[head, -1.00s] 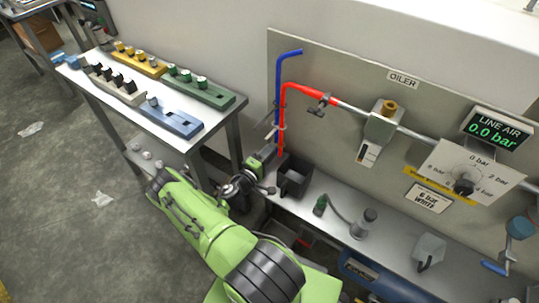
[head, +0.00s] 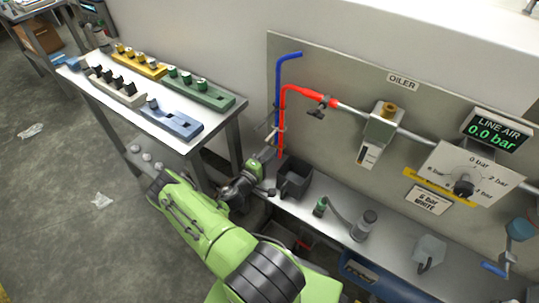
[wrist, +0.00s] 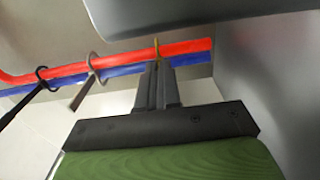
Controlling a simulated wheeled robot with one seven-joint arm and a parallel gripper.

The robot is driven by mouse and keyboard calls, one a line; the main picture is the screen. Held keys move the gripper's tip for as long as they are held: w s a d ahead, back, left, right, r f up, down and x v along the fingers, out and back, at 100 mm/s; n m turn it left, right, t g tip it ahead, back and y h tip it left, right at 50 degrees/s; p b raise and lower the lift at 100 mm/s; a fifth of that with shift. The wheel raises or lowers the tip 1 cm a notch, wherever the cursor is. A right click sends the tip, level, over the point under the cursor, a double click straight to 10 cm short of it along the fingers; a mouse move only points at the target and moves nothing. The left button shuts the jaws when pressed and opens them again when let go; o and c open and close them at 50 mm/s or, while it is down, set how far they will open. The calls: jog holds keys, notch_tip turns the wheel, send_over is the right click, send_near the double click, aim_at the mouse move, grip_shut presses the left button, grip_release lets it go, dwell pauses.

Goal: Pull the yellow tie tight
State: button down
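The yellow tie (wrist: 157,47) loops around the red hose (wrist: 120,60) and the blue hose (wrist: 125,70) in the wrist view. My gripper (wrist: 157,68) has its two fingers close together, with the yellow tie's tail running between their tips. The tip of the tail is hidden by the fingers. In the head view, my gripper (head: 270,147) is low beside the red hose (head: 281,125) and the blue hose (head: 278,85). The yellow tie is too small to make out there. A grey tie (wrist: 93,66) and a black tie (wrist: 42,73) also loop the hoses.
A black open bin (head: 294,180) stands on the bench just right of my gripper. A table (head: 205,135) with several coloured holders is at the left. The oiler panel (head: 350,100) rises behind the hoses. Grey surfaces lie close around my gripper in the wrist view.

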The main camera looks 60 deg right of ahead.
dwell(0.8)
jog(key=shift+a, duration=0.15)
jog(key=a, duration=0.3)
jog(key=w+a+p, duration=0.1)
jog(key=shift+a+r, duration=0.1)
jog(key=shift+a, duration=0.3)
jog(key=shift+s+a, duration=0.1)
jog(key=c, duration=1.3)
grip_release()
jog(key=w+a+p, duration=0.1)
jog(key=a, duration=0.9)
jog(key=w+a+p, duration=0.1)
jog(key=a, duration=0.4)
jog(key=shift+w+a+p, duration=0.3)
jog(key=shift+p, duration=0.05)
